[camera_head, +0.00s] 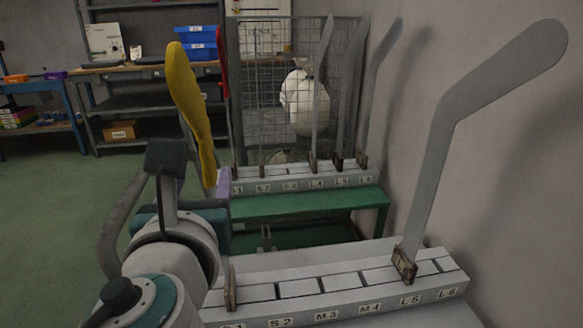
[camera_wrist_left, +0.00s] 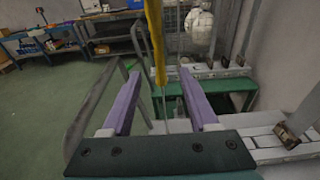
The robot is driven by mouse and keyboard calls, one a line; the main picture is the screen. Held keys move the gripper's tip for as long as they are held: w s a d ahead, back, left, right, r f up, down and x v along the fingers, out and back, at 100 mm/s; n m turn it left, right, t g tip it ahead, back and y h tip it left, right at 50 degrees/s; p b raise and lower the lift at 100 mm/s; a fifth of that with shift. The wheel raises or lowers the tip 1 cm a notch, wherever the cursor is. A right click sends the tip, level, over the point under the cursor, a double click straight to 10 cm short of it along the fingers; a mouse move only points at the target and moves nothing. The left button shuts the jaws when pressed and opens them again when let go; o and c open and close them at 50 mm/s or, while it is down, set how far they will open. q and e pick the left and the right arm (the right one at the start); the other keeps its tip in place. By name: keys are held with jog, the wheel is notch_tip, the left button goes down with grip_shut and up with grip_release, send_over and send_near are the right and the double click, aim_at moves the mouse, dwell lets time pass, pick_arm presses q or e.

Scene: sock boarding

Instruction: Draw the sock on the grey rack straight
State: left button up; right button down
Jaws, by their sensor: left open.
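A yellow sock (camera_head: 192,92) is on a thin upright board above the left end of the grey rack (camera_head: 340,284). Its upper part bulges to one side and its lower part hangs narrow. It also shows in the left wrist view (camera_wrist_left: 155,38). The bare grey board (camera_wrist_left: 166,112) runs down below the sock. My left gripper (camera_head: 222,184) is open, with purple fingers on either side of the board in the left wrist view (camera_wrist_left: 159,74). It is below the sock's bulky part; contact is not visible. My right gripper is not in view.
A bare grey board (camera_head: 436,140) stands at the front rack's right. A wall closes the right side.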

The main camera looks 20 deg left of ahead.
aim_at(205, 168)
pick_arm(q)
jog(key=shift+b+x, duration=0.8)
jog(key=shift+x, duration=2.5)
jog(key=shift+c, duration=0.2)
grip_shut()
jog(key=shift+f, duration=0.2)
jog(key=shift+o, duration=0.2)
grip_release()
jog(key=shift+r, duration=0.1)
